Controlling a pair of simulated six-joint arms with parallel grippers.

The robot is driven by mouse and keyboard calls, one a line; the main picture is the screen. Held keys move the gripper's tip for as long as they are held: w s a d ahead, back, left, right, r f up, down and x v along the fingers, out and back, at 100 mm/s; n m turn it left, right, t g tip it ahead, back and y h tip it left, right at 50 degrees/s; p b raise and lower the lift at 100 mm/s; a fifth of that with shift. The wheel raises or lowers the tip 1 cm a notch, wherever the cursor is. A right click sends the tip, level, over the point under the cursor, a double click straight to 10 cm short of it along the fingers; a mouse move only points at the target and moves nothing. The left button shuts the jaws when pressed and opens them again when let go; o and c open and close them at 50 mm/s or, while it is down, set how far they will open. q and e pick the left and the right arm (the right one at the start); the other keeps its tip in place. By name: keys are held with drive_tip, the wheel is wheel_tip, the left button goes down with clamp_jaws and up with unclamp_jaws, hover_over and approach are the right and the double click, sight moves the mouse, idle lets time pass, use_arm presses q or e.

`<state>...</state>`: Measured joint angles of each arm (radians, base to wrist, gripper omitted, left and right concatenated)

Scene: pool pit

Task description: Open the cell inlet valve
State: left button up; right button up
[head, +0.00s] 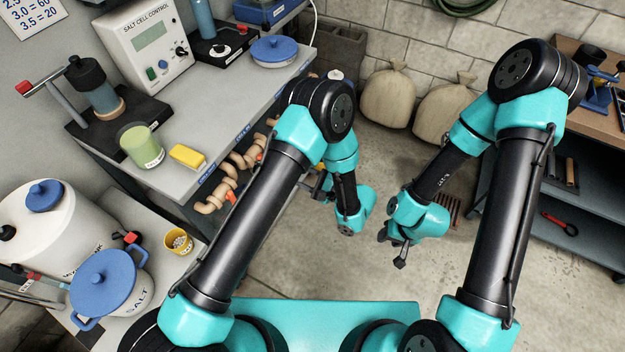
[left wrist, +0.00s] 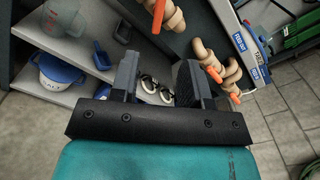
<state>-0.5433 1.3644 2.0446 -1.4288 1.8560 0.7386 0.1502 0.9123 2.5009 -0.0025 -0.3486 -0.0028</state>
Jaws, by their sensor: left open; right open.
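Tan pipework (head: 215,202) with orange valve handles runs along the front of the left bench, below small blue labels. In the left wrist view, one orange handle (left wrist: 158,15) is at the top and another orange handle (left wrist: 214,74) is at the right. I cannot read which is the cell inlet valve. My left gripper (left wrist: 157,85) is open and empty, with the pipes beyond and to the right of its fingers. In the head view my left arm partly hides it and some pipes. My right gripper (head: 393,246) is open and empty over the floor, away from the pipes.
The salt cell control box (head: 150,45), a green cup (head: 140,145) and a yellow block (head: 187,157) stand on the left bench. A salt pot (head: 105,280) is at lower left. Sacks (head: 388,98) stand by the wall. The middle floor is clear.

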use_arm(q)
drive_tip(key=shift+v, duration=0.95)
drive_tip(key=shift+f, duration=0.1)
drive_tip(key=shift+w+d+f, duration=0.15)
drive_tip(key=shift+f, duration=0.05)
drive_tip(key=x, duration=1.7)
drive_tip(key=shift+w, duration=0.15)
